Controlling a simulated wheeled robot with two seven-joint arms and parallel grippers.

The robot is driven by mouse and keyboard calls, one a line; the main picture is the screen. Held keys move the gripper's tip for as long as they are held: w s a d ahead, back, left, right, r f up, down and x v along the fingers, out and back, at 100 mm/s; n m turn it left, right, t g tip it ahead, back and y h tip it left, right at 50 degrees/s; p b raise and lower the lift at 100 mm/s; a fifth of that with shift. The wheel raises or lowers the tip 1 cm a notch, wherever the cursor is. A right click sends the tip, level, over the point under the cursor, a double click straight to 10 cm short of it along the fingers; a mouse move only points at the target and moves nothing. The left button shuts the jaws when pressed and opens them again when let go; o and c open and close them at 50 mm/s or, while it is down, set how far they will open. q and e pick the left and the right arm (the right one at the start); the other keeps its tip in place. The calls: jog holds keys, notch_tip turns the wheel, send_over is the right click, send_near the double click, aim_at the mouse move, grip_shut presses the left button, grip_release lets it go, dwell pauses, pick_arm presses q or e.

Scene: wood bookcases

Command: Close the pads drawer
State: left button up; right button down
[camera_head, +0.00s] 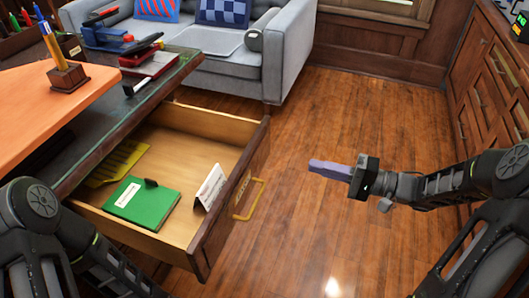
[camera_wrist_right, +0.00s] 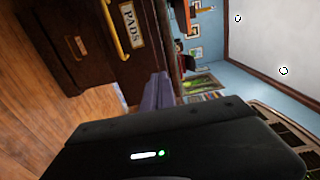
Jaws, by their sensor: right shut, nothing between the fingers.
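The pads drawer (camera_head: 235,185) is pulled out from the desk, with its yellow handle (camera_head: 249,199) on the front. Inside it lie a green notebook (camera_head: 142,203), a white card (camera_head: 210,187) and a yellow item (camera_head: 118,163). In the right wrist view the label PADS (camera_wrist_right: 129,23) shows beside the handle (camera_wrist_right: 108,30). My right gripper (camera_head: 312,165) is shut and empty, over the floor to the right of the drawer front and apart from it. My left arm shows at the lower left; the left gripper cannot be seen.
The desk top (camera_head: 100,140) holds a pen stand (camera_head: 67,75), a stapler (camera_head: 150,58) and other items. A grey sofa (camera_head: 285,50) stands behind. Wooden cabinets (camera_head: 490,80) line the right. The floor (camera_head: 330,110) between them is clear.

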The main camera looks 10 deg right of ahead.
aim_at(254, 150)
jog(key=shift+a, duration=0.15)
